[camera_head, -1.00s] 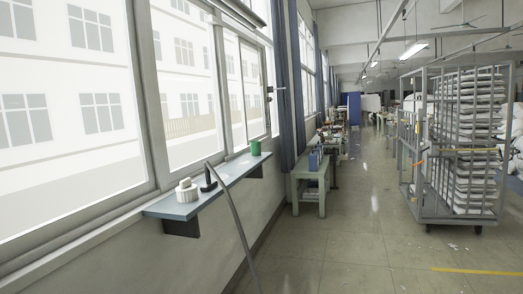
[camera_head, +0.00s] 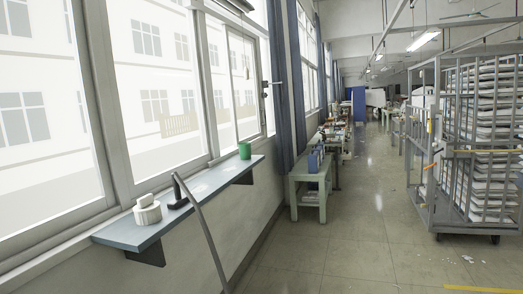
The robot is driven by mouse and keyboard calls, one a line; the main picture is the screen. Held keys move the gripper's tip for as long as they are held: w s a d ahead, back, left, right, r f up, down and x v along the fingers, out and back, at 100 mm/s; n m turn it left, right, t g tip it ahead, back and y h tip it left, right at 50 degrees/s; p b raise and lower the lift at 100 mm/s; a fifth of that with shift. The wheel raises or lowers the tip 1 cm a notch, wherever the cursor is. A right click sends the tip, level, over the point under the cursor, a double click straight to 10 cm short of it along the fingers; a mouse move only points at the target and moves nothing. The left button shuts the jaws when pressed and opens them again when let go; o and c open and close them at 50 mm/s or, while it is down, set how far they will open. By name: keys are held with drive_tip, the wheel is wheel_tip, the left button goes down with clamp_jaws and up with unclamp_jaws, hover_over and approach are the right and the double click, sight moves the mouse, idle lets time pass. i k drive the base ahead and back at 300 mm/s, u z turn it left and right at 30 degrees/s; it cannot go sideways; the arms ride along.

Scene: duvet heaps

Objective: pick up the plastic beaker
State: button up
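A small green cylindrical cup (camera_head: 244,150), which looks like the plastic beaker, stands upright at the far end of the blue-grey window shelf (camera_head: 135,234). Nothing touches it, and its inside cannot be seen. My gripper is not in view, so whether it is open or shut does not show.
A white round object (camera_head: 147,210) and a dark upright object (camera_head: 178,192) stand on the shelf's near part. A thin grey bar (camera_head: 207,238) slants down in front of the shelf. A green table (camera_head: 309,184) stands beyond; a wire trolley (camera_head: 470,150) stands right.

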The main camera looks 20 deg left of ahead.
sight(244, 149)
drive_tip(key=i, duration=2.55)
drive_tip(key=u, duration=1.1)
drive_tip(key=i, duration=1.75)
drive_tip(key=z, duration=0.35)
drive_tip(key=i, duration=1.2)
drive_tip(key=z, duration=0.05)
